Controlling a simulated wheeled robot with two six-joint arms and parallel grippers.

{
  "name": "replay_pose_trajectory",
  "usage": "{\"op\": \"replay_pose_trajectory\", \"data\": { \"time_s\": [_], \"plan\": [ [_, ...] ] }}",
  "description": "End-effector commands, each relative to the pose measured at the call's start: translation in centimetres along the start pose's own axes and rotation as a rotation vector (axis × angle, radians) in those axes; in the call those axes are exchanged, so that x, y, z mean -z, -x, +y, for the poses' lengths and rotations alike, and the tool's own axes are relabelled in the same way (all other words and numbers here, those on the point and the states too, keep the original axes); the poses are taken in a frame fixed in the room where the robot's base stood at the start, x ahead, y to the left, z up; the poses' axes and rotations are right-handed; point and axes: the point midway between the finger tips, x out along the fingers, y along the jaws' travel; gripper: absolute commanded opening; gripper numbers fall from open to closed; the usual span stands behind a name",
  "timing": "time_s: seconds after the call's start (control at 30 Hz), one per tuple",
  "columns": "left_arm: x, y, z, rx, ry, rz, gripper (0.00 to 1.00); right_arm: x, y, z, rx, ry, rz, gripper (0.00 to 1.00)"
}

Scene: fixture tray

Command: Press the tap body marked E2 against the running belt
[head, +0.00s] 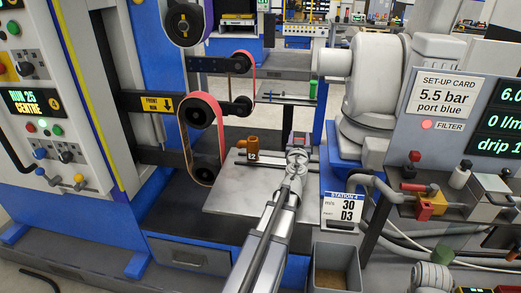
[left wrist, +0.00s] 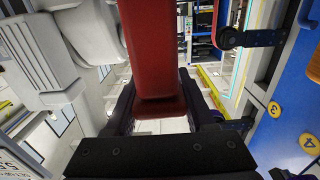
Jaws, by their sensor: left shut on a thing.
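The tap body marked E2 (head: 250,147) is orange-brown, with a black E2 label, and stands at the back of the grey plate (head: 235,195). The red belt (head: 184,135) loops over black wheels just left of it, with a gap between them. My left gripper (head: 299,150) is over the plate's right part, to the right of E2 and apart from it. In the left wrist view its fingers (left wrist: 160,112) are shut on a long dark red thing (left wrist: 150,50); what it is I cannot tell. My right gripper is in neither view.
A control panel (head: 40,103) reading RUN 25 CENTRE stands left. A station card (head: 341,209) is at the plate's right, a grey bin (head: 337,268) below it. A set-up card (head: 447,96) and a bench with fittings and hoses fill the right. The plate's front left is bare.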

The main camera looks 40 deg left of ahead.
Motion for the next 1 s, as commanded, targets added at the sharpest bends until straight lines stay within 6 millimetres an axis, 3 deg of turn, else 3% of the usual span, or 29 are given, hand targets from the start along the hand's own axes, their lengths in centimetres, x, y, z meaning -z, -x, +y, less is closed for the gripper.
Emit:
{"op": "replay_pose_trajectory", "data": {
  "time_s": [1.0],
  "plan": [
    [0.0,0.0,-4.6,0.002,-0.001,0.0,0.0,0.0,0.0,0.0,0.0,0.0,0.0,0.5]
  ]
}}
